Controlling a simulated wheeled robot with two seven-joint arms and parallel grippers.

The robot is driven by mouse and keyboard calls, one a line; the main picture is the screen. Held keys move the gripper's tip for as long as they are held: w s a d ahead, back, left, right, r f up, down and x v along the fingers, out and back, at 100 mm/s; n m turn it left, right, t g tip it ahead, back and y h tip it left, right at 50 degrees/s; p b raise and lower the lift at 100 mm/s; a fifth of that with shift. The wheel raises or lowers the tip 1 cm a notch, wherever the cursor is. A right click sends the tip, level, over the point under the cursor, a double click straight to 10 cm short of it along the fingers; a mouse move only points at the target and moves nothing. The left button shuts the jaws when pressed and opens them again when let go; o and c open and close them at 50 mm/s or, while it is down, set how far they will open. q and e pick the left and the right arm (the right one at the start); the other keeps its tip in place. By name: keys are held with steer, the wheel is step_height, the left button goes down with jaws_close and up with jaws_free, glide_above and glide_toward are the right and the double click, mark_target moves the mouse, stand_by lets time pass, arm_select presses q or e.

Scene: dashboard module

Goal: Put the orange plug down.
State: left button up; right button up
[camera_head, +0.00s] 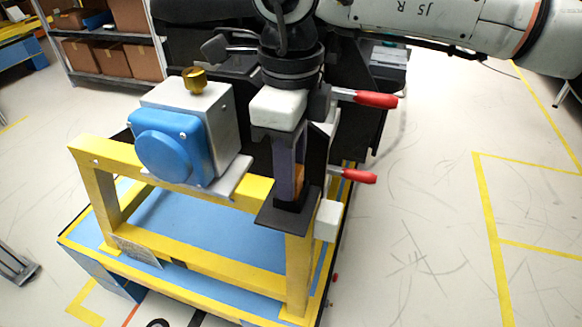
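My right gripper (292,185) points down over the near right corner of a yellow frame (110,155). A small part of the orange plug (299,181) shows low between its dark fingers, just above a black plate (285,216) at that corner. The rest of the plug is hidden by the fingers. I cannot tell whether the fingers grip it or stand apart from it, or whether its lower end touches the plate. My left gripper is not clearly in view.
A blue round-faced unit (170,145) on a grey metal block with a brass knob (194,80) sits on the frame, left of the gripper. Red-handled clamps (375,100) stand close to its right. The frame stands on a blue-topped base (200,225). The floor at right is clear.

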steer(key=o, duration=0.3)
step_height(320, 180, up, 12)
steer(key=shift+r+p, duration=0.15)
steer(key=shift+p, duration=0.4)
